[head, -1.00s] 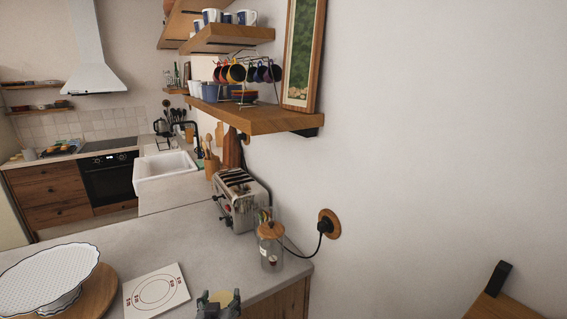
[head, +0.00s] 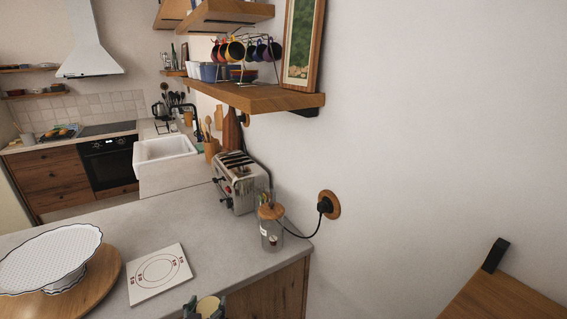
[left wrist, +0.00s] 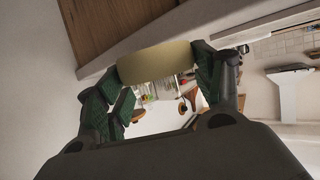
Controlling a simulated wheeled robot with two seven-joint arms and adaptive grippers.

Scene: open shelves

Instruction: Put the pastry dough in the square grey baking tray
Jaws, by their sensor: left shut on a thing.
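My left gripper (head: 206,311) shows at the bottom edge of the head view, in front of the counter's near edge. It is shut on the pale yellow pastry dough (head: 208,305). In the left wrist view the dough (left wrist: 156,62) is a smooth rounded piece pinched between the two dark green finger pads of the left gripper (left wrist: 158,85). I cannot make out a square grey baking tray in these views. My right gripper is not in view.
On the grey counter (head: 200,240) are a white cake stand (head: 50,258) on a round wooden board (head: 100,283), a white square mat with printed circles (head: 158,272), a toaster (head: 240,182) and a glass jar (head: 271,236). A wall shelf (head: 262,97) holds mugs. A wooden surface (head: 500,299) is at lower right.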

